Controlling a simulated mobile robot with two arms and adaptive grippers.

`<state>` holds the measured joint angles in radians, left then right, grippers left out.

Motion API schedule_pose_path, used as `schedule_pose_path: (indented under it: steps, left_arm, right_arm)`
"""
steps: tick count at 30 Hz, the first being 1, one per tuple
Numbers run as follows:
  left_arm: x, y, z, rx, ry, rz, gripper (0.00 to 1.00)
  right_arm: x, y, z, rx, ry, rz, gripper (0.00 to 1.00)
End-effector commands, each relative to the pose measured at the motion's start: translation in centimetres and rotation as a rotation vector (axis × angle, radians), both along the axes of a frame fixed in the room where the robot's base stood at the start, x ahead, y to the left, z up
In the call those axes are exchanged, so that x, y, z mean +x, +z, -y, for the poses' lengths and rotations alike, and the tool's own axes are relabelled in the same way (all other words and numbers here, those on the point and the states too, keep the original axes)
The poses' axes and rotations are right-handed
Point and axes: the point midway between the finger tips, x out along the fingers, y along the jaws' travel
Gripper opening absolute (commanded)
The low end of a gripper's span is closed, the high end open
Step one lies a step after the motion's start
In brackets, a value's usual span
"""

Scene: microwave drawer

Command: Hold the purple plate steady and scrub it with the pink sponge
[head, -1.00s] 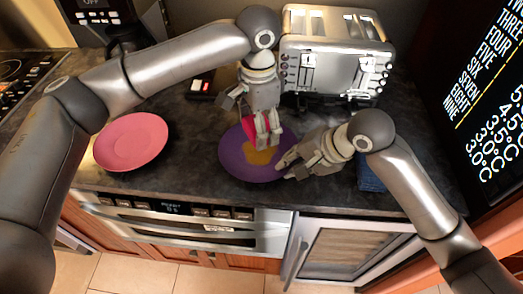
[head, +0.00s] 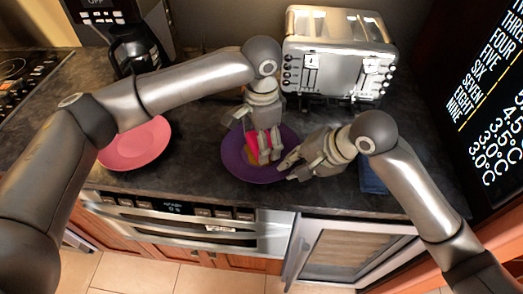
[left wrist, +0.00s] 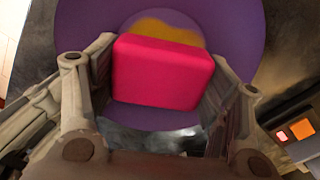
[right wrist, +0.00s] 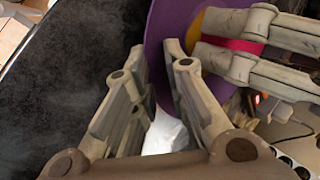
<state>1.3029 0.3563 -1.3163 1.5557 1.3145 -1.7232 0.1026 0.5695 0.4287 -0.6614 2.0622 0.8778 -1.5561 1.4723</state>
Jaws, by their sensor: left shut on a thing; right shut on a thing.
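The purple plate (head: 237,160) lies on the dark counter in the head view, with a yellow-orange stain near its middle. The stain (left wrist: 172,22) also shows in the left wrist view, partly hidden by the sponge. My left gripper (head: 268,153) is shut on the pink sponge (head: 252,148), which is over the stained part of the plate. The sponge (left wrist: 162,72) sits between both fingers in the left wrist view. My right gripper (right wrist: 158,62) is shut on the plate's rim, at the plate's right side in the head view.
A pink plate (head: 135,146) lies on the counter to the left. A silver toaster (head: 335,60) stands behind the purple plate, and a coffee maker (head: 135,50) is at the back left. A blue cloth-like item (head: 372,178) lies right of my right gripper.

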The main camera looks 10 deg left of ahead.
Motion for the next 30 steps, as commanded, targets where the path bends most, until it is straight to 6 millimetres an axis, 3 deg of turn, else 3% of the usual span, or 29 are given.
schedule_pose_path:
  steps: [30]
  left_arm:
    - [0.0, -0.8, 0.01, 0.0, 0.0, 0.0, 0.52]
  right_arm:
    - [-0.05, -0.13, 0.03, -0.002, 0.001, -0.002, 0.0]
